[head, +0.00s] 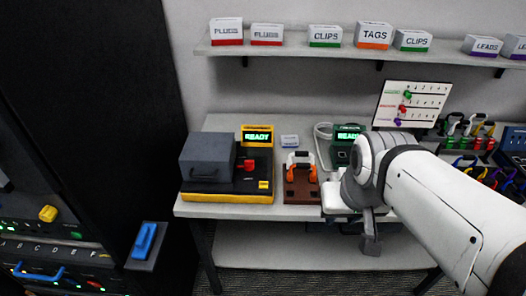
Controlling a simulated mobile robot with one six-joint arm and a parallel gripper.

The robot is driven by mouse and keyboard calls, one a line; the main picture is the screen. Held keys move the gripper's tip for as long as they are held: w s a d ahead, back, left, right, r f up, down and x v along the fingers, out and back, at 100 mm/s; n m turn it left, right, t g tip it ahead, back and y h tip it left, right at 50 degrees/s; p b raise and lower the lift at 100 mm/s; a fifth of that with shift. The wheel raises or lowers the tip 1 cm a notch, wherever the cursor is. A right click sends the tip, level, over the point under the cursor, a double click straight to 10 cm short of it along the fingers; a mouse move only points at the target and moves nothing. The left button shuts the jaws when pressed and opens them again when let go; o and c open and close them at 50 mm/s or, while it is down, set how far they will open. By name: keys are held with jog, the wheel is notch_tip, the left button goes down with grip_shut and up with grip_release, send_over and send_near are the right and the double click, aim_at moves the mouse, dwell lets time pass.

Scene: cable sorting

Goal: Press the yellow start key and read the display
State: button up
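A black and yellow machine (225,187) with a grey box-like top stands at the left of the table. Its yellow-framed display (257,135) reads "READY" in green letters. A small yellow key (264,185) is on the machine's front right corner, below a red part. A second display (349,134), framed in green, also reads "READY"; my arm partly hides its device. My gripper (370,246) hangs near the table's front edge, right of the yellow key and apart from it. Its fingers are seen too edge-on to tell whether they are open.
A brown stand (301,190) with orange-handled parts sits between the yellow machine and my arm. A shelf (290,49) with labelled boxes runs above. Coloured cables hang at right.

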grip_shut()
dwell(1.3)
